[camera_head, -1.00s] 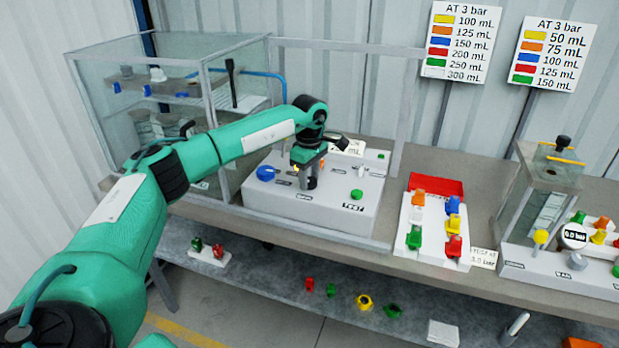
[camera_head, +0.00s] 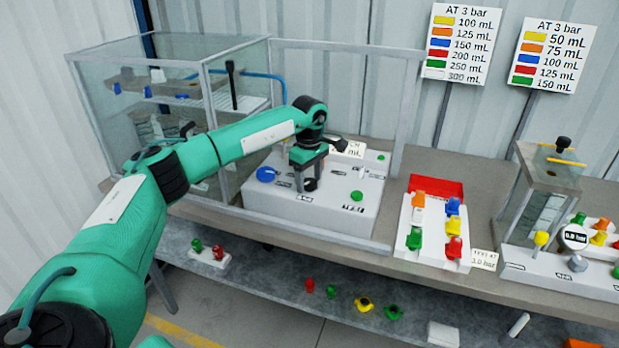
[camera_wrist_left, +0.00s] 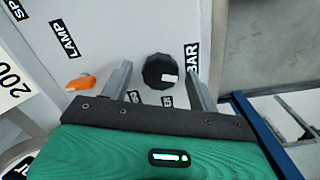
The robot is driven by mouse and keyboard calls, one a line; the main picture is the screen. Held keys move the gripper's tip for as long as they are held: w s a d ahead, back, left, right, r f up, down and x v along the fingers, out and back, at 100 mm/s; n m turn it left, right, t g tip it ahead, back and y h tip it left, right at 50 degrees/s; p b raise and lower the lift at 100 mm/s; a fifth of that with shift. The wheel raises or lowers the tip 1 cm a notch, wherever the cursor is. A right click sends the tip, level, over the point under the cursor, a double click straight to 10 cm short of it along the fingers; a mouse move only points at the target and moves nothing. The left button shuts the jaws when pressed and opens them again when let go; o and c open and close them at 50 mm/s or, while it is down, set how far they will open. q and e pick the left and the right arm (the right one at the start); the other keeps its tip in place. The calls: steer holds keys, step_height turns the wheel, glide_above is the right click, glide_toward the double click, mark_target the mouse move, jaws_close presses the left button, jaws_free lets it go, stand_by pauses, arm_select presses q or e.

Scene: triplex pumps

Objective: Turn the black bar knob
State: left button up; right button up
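The black bar knob (camera_wrist_left: 158,71) is on the white panel of the bench unit, beside the BAR label (camera_wrist_left: 191,65). In the wrist view it shows between the two grey fingers of my left gripper (camera_wrist_left: 160,75), which are spread apart with a gap on each side of the knob. The knob has a small white mark on its lower right. In the head view my left gripper (camera_head: 308,176) points down over the panel, and the knob (camera_head: 311,185) is partly hidden by the fingers. I cannot tell whether the fingertips reach around it. My right gripper is not in view.
An orange knob (camera_wrist_left: 81,82) is by the LAMP label. The panel also has a blue knob (camera_head: 266,174) and a green knob (camera_head: 357,196). A grey frame (camera_head: 404,115) surrounds the unit, and a glass cabinet (camera_head: 165,90) stands at left. A knob tray (camera_head: 405,235) is to the right.

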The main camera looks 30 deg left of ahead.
mark_target(310, 181)
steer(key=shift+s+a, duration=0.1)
arm_select(q)
steer(key=shift+r, duration=0.15)
step_height(310, 181, up, 14)
steer(key=b, duration=0.1)
steer(key=shift+f+b, duration=0.25)
steer(key=shift+b, duration=0.15)
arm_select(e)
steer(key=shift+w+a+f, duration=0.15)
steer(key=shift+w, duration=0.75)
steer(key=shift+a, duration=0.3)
